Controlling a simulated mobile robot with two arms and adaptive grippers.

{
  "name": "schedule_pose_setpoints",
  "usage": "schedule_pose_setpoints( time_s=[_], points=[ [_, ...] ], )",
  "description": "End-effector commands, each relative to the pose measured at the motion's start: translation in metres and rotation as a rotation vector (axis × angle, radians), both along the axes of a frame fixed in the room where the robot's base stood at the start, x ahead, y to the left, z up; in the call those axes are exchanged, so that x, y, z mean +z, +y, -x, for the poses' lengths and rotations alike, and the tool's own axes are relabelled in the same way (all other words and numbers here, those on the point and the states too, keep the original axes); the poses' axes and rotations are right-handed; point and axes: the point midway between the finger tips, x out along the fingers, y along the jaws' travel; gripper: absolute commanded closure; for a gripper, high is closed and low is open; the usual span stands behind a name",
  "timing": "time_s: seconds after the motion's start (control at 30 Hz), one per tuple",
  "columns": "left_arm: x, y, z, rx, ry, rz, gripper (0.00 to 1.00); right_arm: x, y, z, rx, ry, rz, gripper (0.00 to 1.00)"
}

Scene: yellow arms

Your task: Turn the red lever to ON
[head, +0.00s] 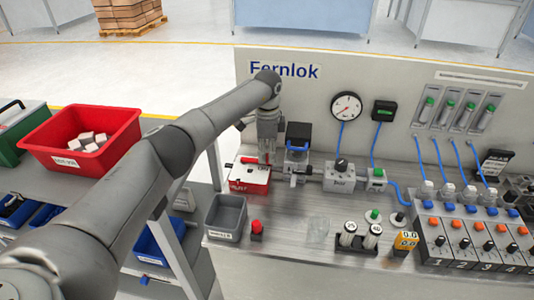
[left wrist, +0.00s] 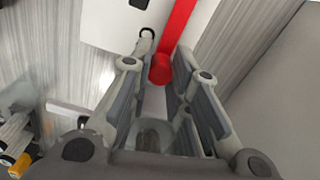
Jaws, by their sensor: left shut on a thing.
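The red lever (left wrist: 180,30) is a flat red bar that comes in from the top of the left wrist view and ends in a round knob. Its knob lies between the two fingers of my left gripper (left wrist: 158,78), which is shut on it. In the head view my left gripper (head: 267,156) points down over a red and white box (head: 249,178) at the left end of the bench. The lever is mostly hidden there by the gripper. No ON or OFF marking can be read. My right gripper is not in view.
A dark-topped device (head: 298,138) stands just right of the gripper. A grey bin (head: 226,230) and a red button (head: 257,229) are in front. A valve block (head: 340,177), a gauge (head: 346,107) and blue hoses are further right. A red crate (head: 82,165) stands at left.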

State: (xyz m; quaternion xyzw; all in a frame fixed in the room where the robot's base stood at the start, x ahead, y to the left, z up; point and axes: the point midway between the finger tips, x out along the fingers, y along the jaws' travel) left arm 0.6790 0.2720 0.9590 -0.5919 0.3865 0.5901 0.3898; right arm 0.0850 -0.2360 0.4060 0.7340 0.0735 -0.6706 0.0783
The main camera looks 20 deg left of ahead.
Motion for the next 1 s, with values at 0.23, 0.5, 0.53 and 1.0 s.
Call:
schedule_pose_setpoints(
  time_s=[0.23, 0.5, 0.53, 1.0],
  points=[
    [0.003, 0.001, -0.002, 0.003, -0.008, -0.001, 1.00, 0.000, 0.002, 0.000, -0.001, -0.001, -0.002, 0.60],
    [0.002, 0.001, -0.001, 0.002, -0.004, 0.000, 0.58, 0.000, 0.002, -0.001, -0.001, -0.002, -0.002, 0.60],
    [0.001, 0.001, -0.001, 0.002, -0.004, -0.001, 0.58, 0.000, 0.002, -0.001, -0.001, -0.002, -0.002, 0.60],
    [0.035, 0.000, -0.001, 0.000, -0.007, 0.000, 0.58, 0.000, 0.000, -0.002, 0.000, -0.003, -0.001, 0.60]
  ],
)
